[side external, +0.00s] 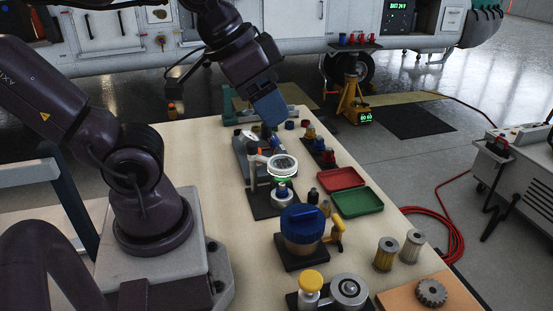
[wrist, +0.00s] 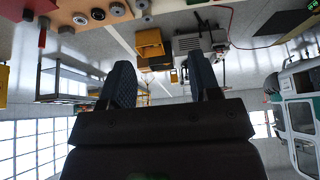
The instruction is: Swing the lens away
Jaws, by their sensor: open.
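The round lens (side external: 283,166) has a pale rim and a green-lit edge. In the side external view it is at the middle of the bench, over a small silver and blue piece (side external: 282,193) on a dark base. A short pale arm joins the lens on its left. My gripper (side external: 270,122) is above and behind the lens, pointing down, apart from it. Its two blue-grey fingers are spread with nothing between them in the wrist view (wrist: 162,78). I cannot make out the lens in the wrist view.
Red (side external: 343,179) and green (side external: 358,202) trays lie right of the lens. A blue-lidded jar (side external: 302,226) stands in front. Small coloured-capped bottles (side external: 310,131) stand behind, close to my gripper. The wooden bench (side external: 225,200) is clear left of the lens.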

